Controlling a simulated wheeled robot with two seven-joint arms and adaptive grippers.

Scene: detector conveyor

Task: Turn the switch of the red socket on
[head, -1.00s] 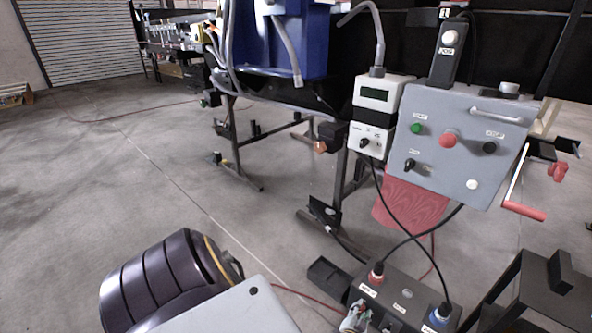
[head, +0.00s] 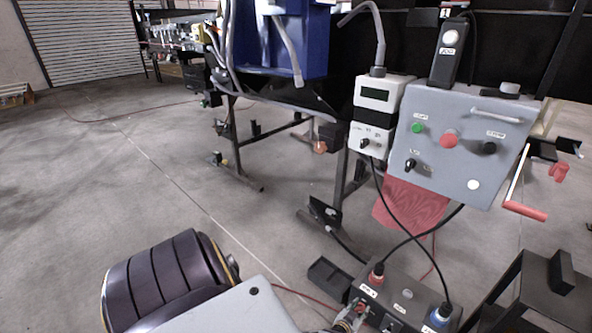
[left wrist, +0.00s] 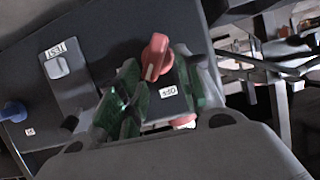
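In the head view my left gripper (head: 352,317) is at the box's left front edge, partly cut off. My right gripper is out of view.
A grey TEST switch (left wrist: 57,68) and a blue switch (left wrist: 13,112) sit on the same panel. A grey control box (head: 455,155) with buttons and a red-handled crank (head: 525,210) stands behind. Black cables (head: 405,215) hang to the plugs.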

